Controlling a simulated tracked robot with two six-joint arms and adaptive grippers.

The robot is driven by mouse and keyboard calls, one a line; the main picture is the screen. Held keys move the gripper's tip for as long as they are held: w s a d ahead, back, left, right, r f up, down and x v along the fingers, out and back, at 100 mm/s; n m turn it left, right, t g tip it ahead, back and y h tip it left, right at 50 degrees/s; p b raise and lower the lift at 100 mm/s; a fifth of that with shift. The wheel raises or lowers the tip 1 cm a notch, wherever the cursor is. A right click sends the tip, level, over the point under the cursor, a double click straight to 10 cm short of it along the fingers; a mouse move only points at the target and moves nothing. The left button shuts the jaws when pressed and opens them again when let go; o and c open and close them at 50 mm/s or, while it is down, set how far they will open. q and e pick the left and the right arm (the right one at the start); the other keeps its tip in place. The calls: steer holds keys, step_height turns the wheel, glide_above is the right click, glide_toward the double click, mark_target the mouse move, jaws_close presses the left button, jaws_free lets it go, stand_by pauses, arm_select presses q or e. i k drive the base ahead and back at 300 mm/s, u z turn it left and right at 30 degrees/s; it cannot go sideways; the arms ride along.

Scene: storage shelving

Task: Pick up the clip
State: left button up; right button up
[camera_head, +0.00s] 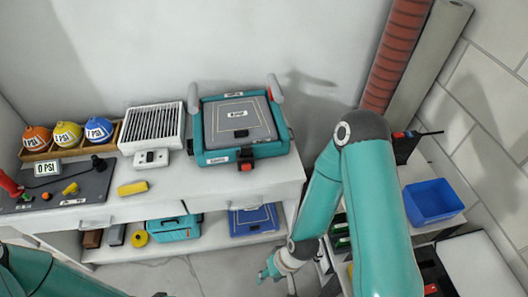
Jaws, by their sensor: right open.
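I cannot pick out the clip for certain; no thing in view is plainly a clip. A small yellow block (133,188) lies on the white bench top near its front edge, but I cannot tell what it is. My right arm bends down from the right, and its gripper (272,272) hangs low in front of the bench, open, with nothing seen in it. It is well apart from the things on the bench top. My left arm shows at the bottom left corner; its gripper is outside the picture.
The white bench (215,185) carries a teal case (215,158), a white grille box (153,126), a dark panel (90,185) and a tray of coloured balls. Its lower shelf holds a teal toolbox (174,228) and yellow roll (140,238). A blue bin (432,202) stands at right.

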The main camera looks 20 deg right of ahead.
mark_target(246, 150)
steer(key=u, duration=0.1)
steer(key=i, duration=0.95)
steer(key=z, duration=0.2)
steer(key=k, duration=0.9)
steer(key=u, duration=0.2)
steer(key=i, duration=0.9)
steer(key=z, duration=0.1)
